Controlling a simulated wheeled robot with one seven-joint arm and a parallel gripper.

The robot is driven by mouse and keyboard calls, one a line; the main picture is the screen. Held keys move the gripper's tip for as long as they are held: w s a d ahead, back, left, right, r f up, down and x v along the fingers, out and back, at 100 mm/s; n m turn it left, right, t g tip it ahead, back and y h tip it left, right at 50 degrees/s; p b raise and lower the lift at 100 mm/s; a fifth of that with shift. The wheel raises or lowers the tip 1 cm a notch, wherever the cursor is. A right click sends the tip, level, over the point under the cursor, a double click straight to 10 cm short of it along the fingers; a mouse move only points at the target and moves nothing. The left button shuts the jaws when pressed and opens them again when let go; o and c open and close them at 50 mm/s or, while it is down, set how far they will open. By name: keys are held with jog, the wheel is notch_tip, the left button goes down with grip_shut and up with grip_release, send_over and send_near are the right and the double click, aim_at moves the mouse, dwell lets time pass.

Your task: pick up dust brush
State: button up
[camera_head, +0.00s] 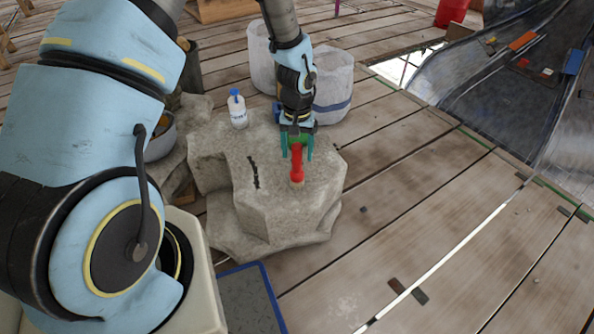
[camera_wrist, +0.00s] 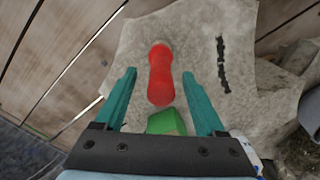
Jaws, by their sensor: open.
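The likely dust brush is a red handle with a pale tan end (camera_head: 297,165), on top of a grey stone block (camera_head: 240,180). In the wrist view the red handle (camera_wrist: 161,80) lies between the two teal fingers, with space on both sides. My gripper (camera_head: 297,157) points down over the stone, and its fingers are open around the handle without visibly touching it. The wrist view shows my gripper (camera_wrist: 158,73) from above. A green piece (camera_wrist: 166,122) shows near the finger bases; I cannot tell whether it joins the red handle.
A white bottle with a blue cap (camera_head: 238,109) stands on the stone, left of my gripper. A thin black strip or crack (camera_head: 253,172) marks the stone. White sacks (camera_head: 333,85) stand behind. Wooden planks (camera_head: 430,190) to the right are mostly clear.

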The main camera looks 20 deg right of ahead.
aim_at(297, 160)
notch_tip(297, 160, down, 4)
jog(key=shift+w+f+b, duration=0.1)
jog(key=shift+w+b, duration=0.05)
jog(key=shift+b, duration=0.15)
jog(key=shift+c, duration=0.4)
grip_shut()
